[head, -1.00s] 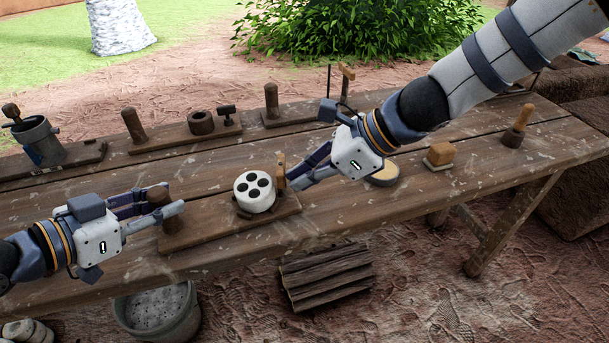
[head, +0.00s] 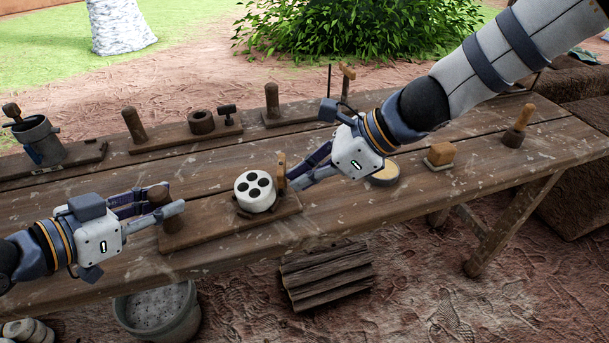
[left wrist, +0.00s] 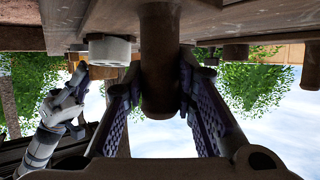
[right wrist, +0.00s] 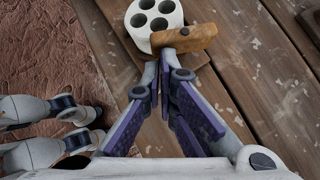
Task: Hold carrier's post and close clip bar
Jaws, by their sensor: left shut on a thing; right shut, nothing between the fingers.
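The carrier is a brown wooden board (head: 225,223) near the table's front edge. Its upright round post (head: 171,216) stands at the left end and also shows in the left wrist view (left wrist: 160,60). My left gripper (head: 172,200) is shut on the post, one finger on each side. A white cylinder (head: 254,191) with several dark holes sits on the board. The wooden clip bar (head: 282,171) stands upright at the cylinder's right side; in the right wrist view the bar (right wrist: 185,38) is beside the cylinder's rim. My right gripper (head: 291,182) is shut and empty, its tips close against the bar; contact is unclear.
Behind stand other boards with posts (head: 134,125), a dark ring (head: 201,122) and a grey mug (head: 38,140). To the right are a round pale-topped dish (head: 384,175), a wooden block (head: 440,153) and a handled tool (head: 518,125). A bucket (head: 158,308) stands below the front edge.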

